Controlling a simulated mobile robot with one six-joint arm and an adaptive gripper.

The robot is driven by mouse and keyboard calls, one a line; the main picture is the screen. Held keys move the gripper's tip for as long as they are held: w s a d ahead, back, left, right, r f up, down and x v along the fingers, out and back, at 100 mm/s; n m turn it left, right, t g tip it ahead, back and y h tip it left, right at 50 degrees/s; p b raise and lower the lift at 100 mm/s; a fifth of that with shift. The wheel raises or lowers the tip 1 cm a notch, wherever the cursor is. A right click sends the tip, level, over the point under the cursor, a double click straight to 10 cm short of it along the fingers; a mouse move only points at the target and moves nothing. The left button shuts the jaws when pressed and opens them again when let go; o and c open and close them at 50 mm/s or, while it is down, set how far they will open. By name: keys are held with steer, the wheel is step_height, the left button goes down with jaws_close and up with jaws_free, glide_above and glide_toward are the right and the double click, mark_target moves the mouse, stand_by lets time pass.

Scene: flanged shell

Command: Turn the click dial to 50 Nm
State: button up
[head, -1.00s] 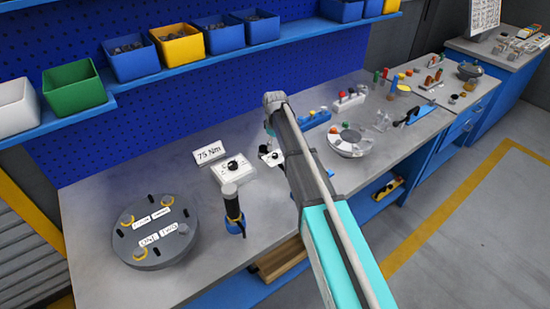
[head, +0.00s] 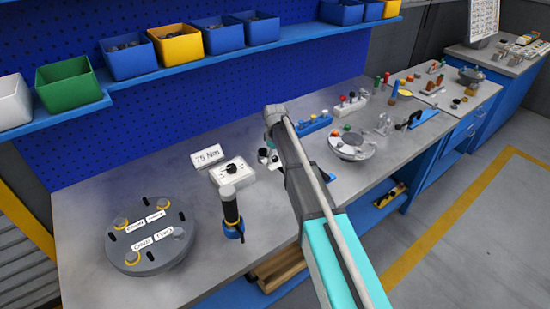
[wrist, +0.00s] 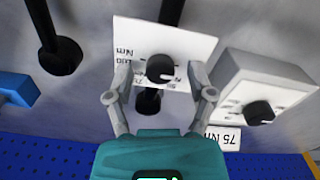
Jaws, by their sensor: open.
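In the wrist view a white plate with upside-down printing, "Nm" and "100" among it, carries a black dial knob (wrist: 160,68). My gripper (wrist: 160,76) is open, with one finger on each side of this knob and gaps between. Contact and depth are hard to tell. To the right is a tilted white box with a second black knob (wrist: 260,112); this box also shows in the head view (head: 233,178). A "75 Nm" card (head: 207,156) stands behind it. In the head view my arm largely hides the gripper and the first dial. The knob's setting is unclear.
A black-handled tool (head: 231,208) stands upright in front of the box. A grey flanged disc (head: 150,258) with labels is at the left. A round tray (head: 352,152) is right of my arm. Bins line the blue shelf (head: 210,56) above.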

jaws_close()
steer(key=shift+m, duration=0.4)
steer(key=m, duration=1.1)
stand_by(0.5)
stand_by(0.4)
